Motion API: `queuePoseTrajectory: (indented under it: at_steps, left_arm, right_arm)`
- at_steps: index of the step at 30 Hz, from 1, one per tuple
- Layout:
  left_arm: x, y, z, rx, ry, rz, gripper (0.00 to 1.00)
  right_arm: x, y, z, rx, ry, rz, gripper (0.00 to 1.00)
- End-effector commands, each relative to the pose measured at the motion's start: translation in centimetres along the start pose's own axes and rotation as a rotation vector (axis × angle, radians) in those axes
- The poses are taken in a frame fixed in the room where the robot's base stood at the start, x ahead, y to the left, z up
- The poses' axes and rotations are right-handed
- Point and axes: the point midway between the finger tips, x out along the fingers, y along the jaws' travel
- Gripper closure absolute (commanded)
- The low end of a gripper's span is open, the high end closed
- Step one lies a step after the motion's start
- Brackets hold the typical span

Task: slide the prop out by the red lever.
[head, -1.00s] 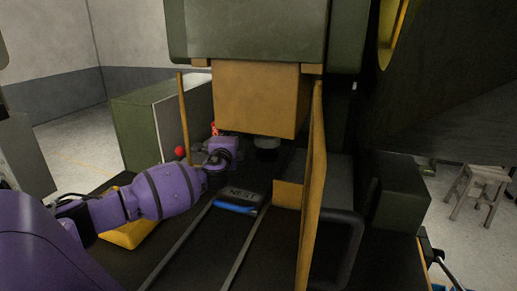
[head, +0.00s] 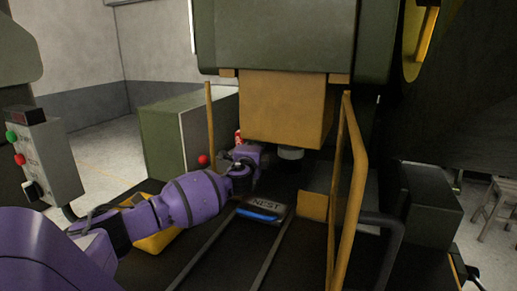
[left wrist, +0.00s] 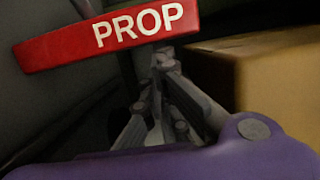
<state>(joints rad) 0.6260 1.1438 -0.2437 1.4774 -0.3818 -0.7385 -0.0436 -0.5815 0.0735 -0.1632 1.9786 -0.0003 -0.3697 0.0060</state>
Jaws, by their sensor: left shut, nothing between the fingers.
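The red bar lettered PROP (left wrist: 105,38) crosses the upper left of the left wrist view, just beyond my left gripper's fingers. My left gripper (left wrist: 160,65) is shut and empty, its tips close to the bar's lower right edge; I cannot tell if they touch. In the head view, my left gripper (head: 247,157) is beside the yellow block (head: 287,105) under the green press head. A small red piece (head: 238,136) shows just behind it. A red ball knob (head: 203,160) is left of it. The fingertips are mostly hidden there. My right gripper is out of view.
A dark pad lettered NEST (head: 265,208) with a blue front lies between two rails on the bed. A yellow guard panel (head: 349,190) stands to the right. A button box (head: 42,158) is at the left. A yellow block (head: 155,238) lies under my left arm.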

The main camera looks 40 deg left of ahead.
Motion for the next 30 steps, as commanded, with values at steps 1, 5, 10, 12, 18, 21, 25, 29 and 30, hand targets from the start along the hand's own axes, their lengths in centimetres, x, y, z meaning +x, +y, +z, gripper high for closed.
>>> queuePoseTrajectory:
  at_steps: [1,5,10,12,18,21,25,29,30]
  left_arm:
    - [0.2,0.2,1.1,0.004,-0.025,0.003,1.0]
    - [0.0,0.2,1.1,0.005,-0.025,0.004,1.0]
    - [-1.8,0.2,1.0,0.006,-0.021,0.004,1.0]
    - [-3.2,0.2,0.8,0.007,-0.018,0.004,1.0]
    - [-7.7,0.1,0.2,0.006,-0.008,0.002,1.0]
    - [-9.5,0.1,-0.1,0.005,-0.005,0.002,1.0]
    - [-11.2,0.0,-0.3,0.005,-0.002,0.001,1.0]
    - [-12.0,-0.1,-0.4,0.004,-0.001,-0.001,1.0]
    - [-12.1,-0.1,-0.4,0.004,0.0,-0.001,1.0]
  right_arm:
    - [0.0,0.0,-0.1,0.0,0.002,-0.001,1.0]
    - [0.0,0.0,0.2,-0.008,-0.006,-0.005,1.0]
    - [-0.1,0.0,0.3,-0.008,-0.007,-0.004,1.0]
    - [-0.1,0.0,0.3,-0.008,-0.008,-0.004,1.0]
    - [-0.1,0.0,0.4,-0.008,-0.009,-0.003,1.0]
    - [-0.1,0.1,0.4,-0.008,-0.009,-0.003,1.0]
    - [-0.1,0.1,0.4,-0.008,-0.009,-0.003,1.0]
    - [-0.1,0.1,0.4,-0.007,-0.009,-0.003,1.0]
    - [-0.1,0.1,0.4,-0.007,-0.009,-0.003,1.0]
